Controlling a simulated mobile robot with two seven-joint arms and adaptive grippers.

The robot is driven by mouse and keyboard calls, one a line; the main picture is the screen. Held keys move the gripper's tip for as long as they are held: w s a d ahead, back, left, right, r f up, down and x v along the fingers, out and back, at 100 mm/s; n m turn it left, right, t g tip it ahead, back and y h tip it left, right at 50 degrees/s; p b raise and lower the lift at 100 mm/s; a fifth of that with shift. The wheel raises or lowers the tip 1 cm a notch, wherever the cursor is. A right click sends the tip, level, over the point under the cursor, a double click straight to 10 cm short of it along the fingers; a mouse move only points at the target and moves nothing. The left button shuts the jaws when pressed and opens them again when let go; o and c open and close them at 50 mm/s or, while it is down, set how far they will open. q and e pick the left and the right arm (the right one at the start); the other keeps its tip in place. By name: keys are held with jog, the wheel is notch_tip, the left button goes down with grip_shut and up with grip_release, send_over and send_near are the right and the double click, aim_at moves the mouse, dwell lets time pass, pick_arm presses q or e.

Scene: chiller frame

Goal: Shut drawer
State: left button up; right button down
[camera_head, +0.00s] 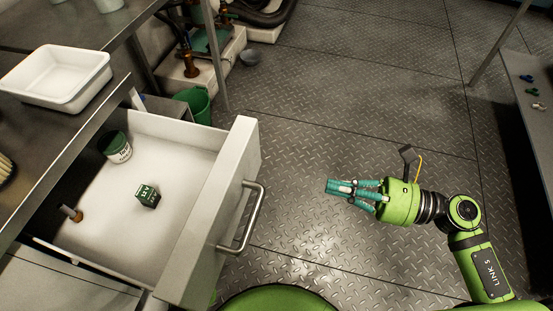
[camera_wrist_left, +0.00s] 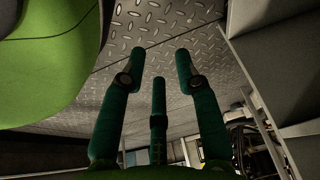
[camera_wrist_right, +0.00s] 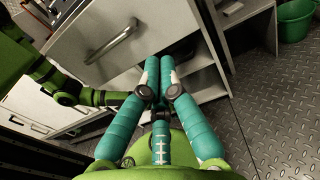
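The drawer (camera_head: 175,145) stands pulled out under the worktop at the left in the head view, with a white inside and a bar handle (camera_head: 243,217) on its front. Its front panel and handle (camera_wrist_right: 112,42) also show in the right wrist view. My right gripper (camera_head: 333,187) is right of the handle, apart from it over the floor. Its fingertips (camera_wrist_right: 159,62) are together with nothing seen between them. My left gripper (camera_wrist_left: 160,52) is outside the head view. Its fingers are spread and empty over floor plating in the left wrist view.
In the drawer lie a green-labelled tub (camera_head: 117,147), a dark green box (camera_head: 147,196) and a small brown-tipped item (camera_head: 72,214). A white tray (camera_head: 57,77) rests on the worktop. A green bucket (camera_head: 195,104) stands behind the drawer. Floor right of the drawer is clear.

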aim_at(251, 168)
jog(key=p+x, duration=0.1)
jog(key=x, duration=0.5)
jog(key=p+x, duration=0.1)
jog(key=x, duration=0.6)
jog(key=shift+s+a+r+p, duration=0.15)
jog(key=shift+s+r+p, duration=0.05)
jog(key=shift+p, duration=0.2)
pick_arm(q)
jog(key=shift+w+a+t, duration=0.35)
jog(key=shift+a+t, duration=0.05)
jog(key=shift+t, duration=0.3)
pick_arm(e)
jog(key=shift+w+a+f, duration=0.1)
jog(key=shift+a, duration=0.3)
